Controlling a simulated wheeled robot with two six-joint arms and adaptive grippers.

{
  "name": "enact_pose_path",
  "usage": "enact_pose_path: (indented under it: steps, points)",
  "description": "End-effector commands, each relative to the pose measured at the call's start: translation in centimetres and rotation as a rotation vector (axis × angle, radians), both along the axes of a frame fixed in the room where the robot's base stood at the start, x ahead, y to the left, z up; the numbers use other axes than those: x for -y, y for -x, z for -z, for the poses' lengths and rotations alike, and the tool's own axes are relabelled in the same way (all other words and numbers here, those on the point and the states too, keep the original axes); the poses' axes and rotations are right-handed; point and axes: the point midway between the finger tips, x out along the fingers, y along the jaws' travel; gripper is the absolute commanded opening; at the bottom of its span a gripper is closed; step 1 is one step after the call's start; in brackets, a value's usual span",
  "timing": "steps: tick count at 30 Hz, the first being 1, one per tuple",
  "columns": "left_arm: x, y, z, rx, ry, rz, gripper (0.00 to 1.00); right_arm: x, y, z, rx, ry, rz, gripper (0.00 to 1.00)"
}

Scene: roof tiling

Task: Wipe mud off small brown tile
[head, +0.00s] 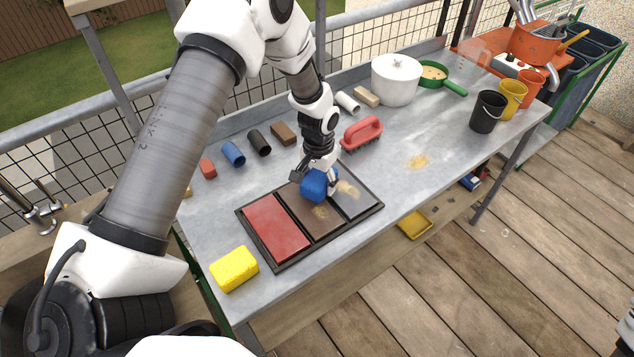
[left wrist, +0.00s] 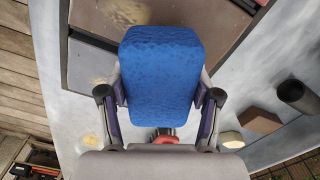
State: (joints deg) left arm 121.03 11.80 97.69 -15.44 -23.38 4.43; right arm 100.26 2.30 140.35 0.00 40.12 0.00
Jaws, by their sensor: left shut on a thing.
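The brown tile (head: 297,200) lies in the middle of a dark tray (head: 283,265), between a red tile (head: 275,228) and a grey tile (head: 362,203). A tan mud patch (head: 322,212) shows on the brown tile; it also shows in the left wrist view (left wrist: 128,12). The grey tile has a mud smear too. My left gripper (head: 318,178) is shut on a blue sponge (left wrist: 160,75), which sits over the far part of the brown tile near the grey one. I cannot tell whether the sponge touches the tile. My right gripper is not in view.
A yellow sponge (head: 234,269) lies at the table's near left. A red brush (head: 362,134), a brown block (head: 284,133) and several small cylinders stand behind the tray. A white pot (head: 396,79) and buckets are farther right. Mud (head: 417,161) marks the otherwise clear tabletop right of the tray.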

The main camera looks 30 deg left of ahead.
Motion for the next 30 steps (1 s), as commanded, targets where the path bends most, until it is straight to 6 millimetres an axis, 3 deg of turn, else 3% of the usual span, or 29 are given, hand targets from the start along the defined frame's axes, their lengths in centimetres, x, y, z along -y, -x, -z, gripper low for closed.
enact_pose_path:
  steps: [16,30]
  points:
    - [0.7,0.1,-5.1,-0.004,0.000,0.002,0.31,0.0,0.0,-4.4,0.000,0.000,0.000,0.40]
    - [0.8,0.1,-5.5,-0.004,0.000,0.002,0.31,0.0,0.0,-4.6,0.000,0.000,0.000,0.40]
